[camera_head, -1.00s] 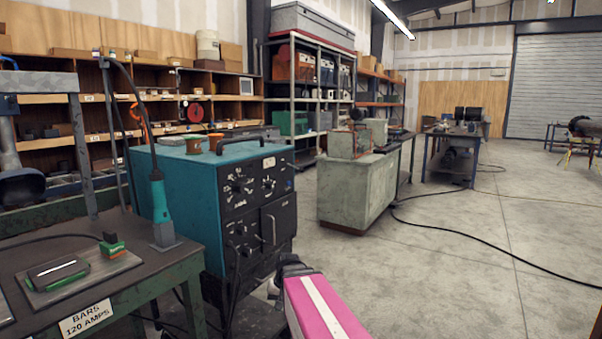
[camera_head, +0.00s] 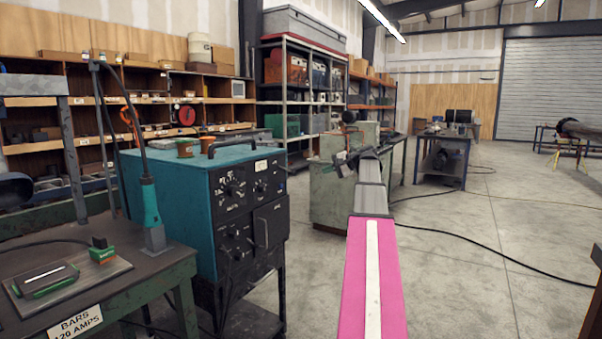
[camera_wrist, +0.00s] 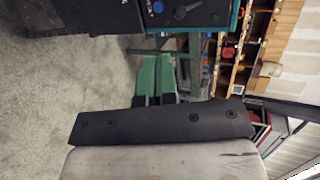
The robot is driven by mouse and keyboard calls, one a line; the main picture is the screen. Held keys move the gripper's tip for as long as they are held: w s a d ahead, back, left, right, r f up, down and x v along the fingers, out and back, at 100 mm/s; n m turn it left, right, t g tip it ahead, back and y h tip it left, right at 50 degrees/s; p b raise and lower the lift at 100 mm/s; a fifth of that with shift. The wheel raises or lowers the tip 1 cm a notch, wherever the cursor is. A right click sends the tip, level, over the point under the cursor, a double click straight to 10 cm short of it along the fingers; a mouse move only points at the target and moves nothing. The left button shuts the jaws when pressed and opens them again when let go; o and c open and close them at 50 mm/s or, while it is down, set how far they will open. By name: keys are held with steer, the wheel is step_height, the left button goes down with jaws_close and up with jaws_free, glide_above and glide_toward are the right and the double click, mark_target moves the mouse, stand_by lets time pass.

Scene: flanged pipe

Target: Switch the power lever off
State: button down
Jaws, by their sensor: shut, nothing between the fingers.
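A green metal bench (camera_head: 120,285) with a plate and a torch stands at the front left, close to the power unit. A grey-green cabinet (camera_head: 328,205) stands behind my gripper. Shelves (camera_head: 190,112) line the back. A cable (camera_head: 500,253) crosses the open floor at right.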

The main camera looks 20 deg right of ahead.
steer(key=w+a+f, duration=0.1)
steer(key=w+a, duration=0.7)
steer(key=shift+w+a+f, duration=0.15)
steer(key=shift+f, duration=0.15)
stand_by(0.4)
steer(key=shift+w+a+f, duration=0.1)
steer(key=shift+f, duration=0.8)
steer(key=shift+r, duration=0.8)
